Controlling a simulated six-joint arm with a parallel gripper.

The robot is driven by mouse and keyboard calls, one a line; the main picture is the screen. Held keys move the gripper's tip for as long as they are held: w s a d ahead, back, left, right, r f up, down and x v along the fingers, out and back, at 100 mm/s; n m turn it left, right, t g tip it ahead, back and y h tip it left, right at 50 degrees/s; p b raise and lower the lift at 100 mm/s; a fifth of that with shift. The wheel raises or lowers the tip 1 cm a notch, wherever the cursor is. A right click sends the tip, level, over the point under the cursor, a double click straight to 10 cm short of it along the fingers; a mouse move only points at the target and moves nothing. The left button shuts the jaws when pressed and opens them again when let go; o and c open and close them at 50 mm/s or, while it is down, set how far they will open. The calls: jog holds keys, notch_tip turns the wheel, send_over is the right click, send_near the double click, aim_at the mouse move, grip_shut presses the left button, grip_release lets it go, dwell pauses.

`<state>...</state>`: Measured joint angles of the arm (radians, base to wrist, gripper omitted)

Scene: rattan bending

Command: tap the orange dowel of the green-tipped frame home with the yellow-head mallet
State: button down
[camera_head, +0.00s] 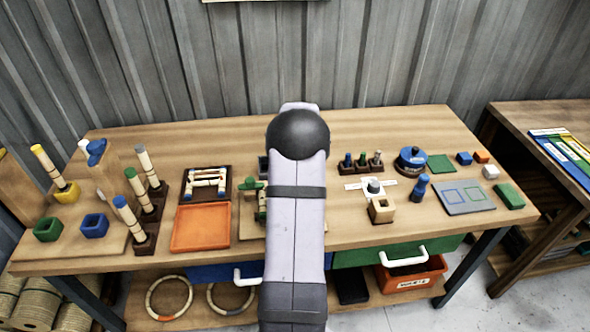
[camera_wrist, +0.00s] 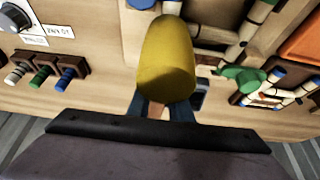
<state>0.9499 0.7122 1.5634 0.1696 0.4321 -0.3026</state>
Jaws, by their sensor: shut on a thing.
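My gripper (camera_wrist: 163,110) is shut on the mallet below its yellow head (camera_wrist: 168,60), which fills the middle of the wrist view. The handle is mostly hidden by the head and the fingers. Pale rattan pieces (camera_wrist: 218,33) lie in a dark fixture just right of the mallet head, beside a green part (camera_wrist: 245,77). That green part also shows left of my arm in the head view (camera_head: 254,185). I cannot make out green tips or the orange dowel for certain. In the head view my arm hides the gripper, the mallet and much of this fixture.
A dark tray (camera_head: 181,191) with a blue-tipped rattan frame and an orange tray (camera_head: 201,228) stand left of my arm. Upright posts (camera_head: 129,213) stand farther left. Small pegs (camera_head: 362,160), a blue pot (camera_head: 412,161) and blocks stand to the right. The back of the table is clear.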

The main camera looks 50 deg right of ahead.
jog(key=shift+r, duration=0.2)
jog(key=shift+r+p, duration=1.2)
jog(key=shift+r, duration=0.5)
jog(key=shift+f, duration=0.15)
jog(key=shift+f+b, duration=0.3)
jog(key=shift+b, duration=0.1)
jog(key=shift+f+b, duration=1.3)
jog(key=shift+f, duration=0.4)
jog(key=shift+r+p, duration=1.2)
jog(key=shift+r, duration=0.6)
